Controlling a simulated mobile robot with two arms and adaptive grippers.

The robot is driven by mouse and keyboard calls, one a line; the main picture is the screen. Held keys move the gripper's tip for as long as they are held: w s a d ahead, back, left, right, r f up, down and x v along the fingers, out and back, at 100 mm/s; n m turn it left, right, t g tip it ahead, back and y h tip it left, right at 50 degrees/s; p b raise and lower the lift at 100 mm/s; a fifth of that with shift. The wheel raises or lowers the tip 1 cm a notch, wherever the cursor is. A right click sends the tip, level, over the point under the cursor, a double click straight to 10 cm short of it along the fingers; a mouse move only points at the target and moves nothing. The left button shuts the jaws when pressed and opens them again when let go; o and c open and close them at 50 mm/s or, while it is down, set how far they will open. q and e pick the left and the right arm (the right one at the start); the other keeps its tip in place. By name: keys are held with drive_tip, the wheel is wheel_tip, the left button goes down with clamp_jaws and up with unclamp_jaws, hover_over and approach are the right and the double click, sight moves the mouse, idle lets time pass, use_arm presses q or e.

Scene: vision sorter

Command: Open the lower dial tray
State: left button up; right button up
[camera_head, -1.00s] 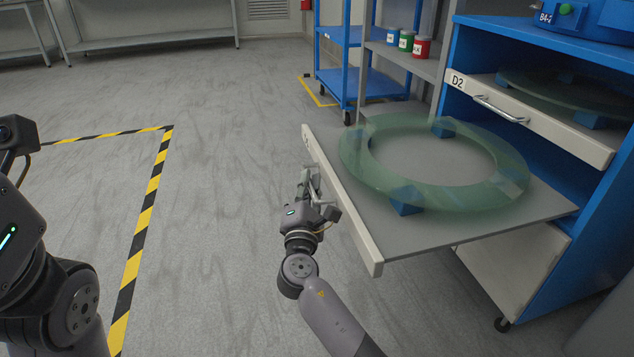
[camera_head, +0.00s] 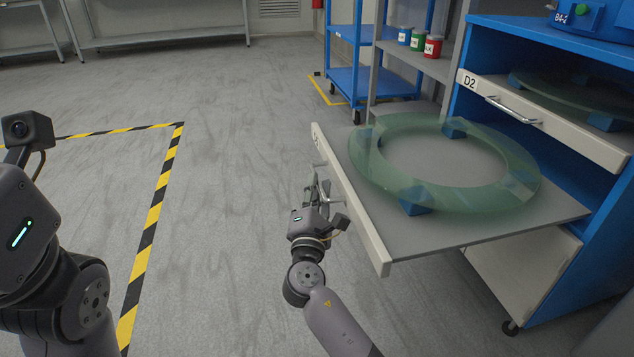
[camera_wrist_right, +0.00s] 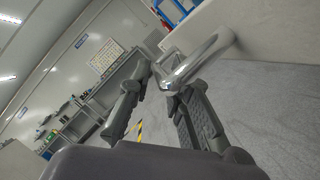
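The lower dial tray (camera_head: 470,229) is drawn far out of the blue cabinet and carries a translucent green ring (camera_head: 445,200) on blue blocks. Its pale front panel (camera_head: 352,203) faces left. My right gripper (camera_head: 319,184) is at this panel, by the tray's handle. In the right wrist view the metal handle (camera_wrist_right: 205,62) lies at the tips of my right fingers (camera_wrist_right: 160,82). The fingers look apart, with floor visible between them; whether they touch the handle is unclear. My left arm (camera_head: 40,260) shows at the left edge, its gripper out of frame.
The upper tray, labelled D2 (camera_head: 545,118), is in the blue cabinet (camera_head: 590,205) with another ring. A blue trolley (camera_head: 375,85) and a shelf with several coloured cans (camera_head: 418,41) stand behind. The floor left of the tray is clear, with striped tape (camera_head: 155,215).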

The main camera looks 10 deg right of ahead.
drive_tip(key=v, duration=1)
drive_tip(key=shift+s, duration=0.1)
